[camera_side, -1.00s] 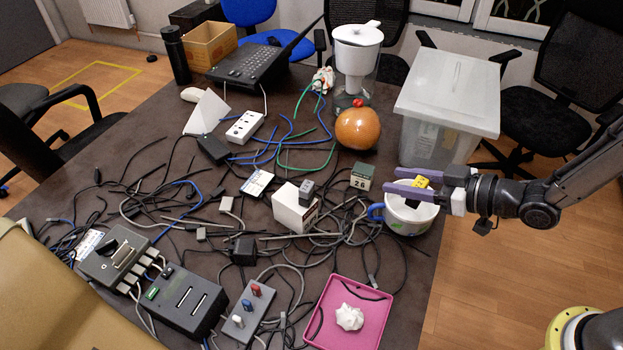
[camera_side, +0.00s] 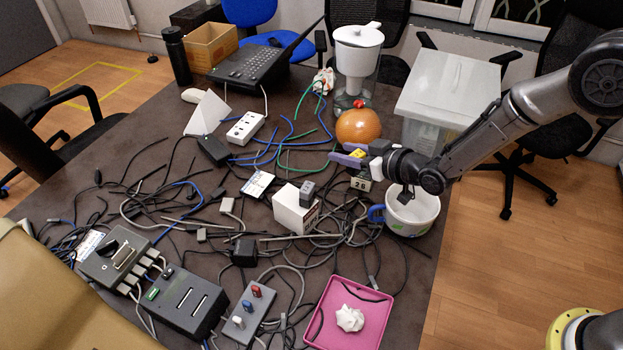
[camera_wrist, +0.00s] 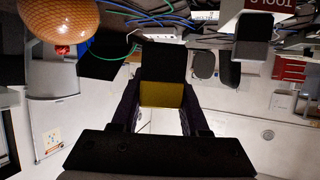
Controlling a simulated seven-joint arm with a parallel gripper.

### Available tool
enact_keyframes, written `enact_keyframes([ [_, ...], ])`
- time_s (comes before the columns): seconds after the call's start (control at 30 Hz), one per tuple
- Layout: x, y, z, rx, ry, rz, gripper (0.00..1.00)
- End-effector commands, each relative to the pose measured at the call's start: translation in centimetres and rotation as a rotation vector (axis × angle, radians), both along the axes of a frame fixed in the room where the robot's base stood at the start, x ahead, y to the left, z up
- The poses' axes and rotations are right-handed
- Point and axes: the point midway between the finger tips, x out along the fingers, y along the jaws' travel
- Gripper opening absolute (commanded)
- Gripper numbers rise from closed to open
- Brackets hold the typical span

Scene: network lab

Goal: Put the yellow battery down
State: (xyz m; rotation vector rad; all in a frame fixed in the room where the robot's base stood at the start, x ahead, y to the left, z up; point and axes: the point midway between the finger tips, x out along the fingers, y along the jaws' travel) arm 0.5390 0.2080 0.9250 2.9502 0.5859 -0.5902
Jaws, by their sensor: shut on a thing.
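The yellow battery (camera_side: 357,153) shows as a small yellow patch between the purple fingers of my gripper (camera_side: 346,155) in the side view. In the wrist view the battery (camera_wrist: 161,94) is a block with a yellow part and a black part, held between both fingers. My gripper is shut on it. In the side view it appears just below the orange ball-like fruit (camera_side: 358,127) and over the dark green block marked 26 (camera_side: 361,184). I cannot tell how high the battery is above the table.
A white mug (camera_side: 412,212) with a blue handle stands right of the block. A white box (camera_side: 295,208), many tangled cables and a pink tray (camera_side: 325,335) crowd the table (camera_side: 405,275). A translucent bin (camera_side: 447,90) and a water jug (camera_side: 357,50) stand behind.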

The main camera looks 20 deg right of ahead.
Motion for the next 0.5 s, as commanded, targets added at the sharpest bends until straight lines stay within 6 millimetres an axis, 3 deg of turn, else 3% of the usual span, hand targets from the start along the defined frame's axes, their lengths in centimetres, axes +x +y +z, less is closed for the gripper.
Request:
enact_keyframes([
  [0.17,1.7,0.6,-1.2,0.002,-0.004,0.0,0.0],
  [0.5,8.0,3.1,-4.2,0.002,-0.005,0.0,0.0],
])
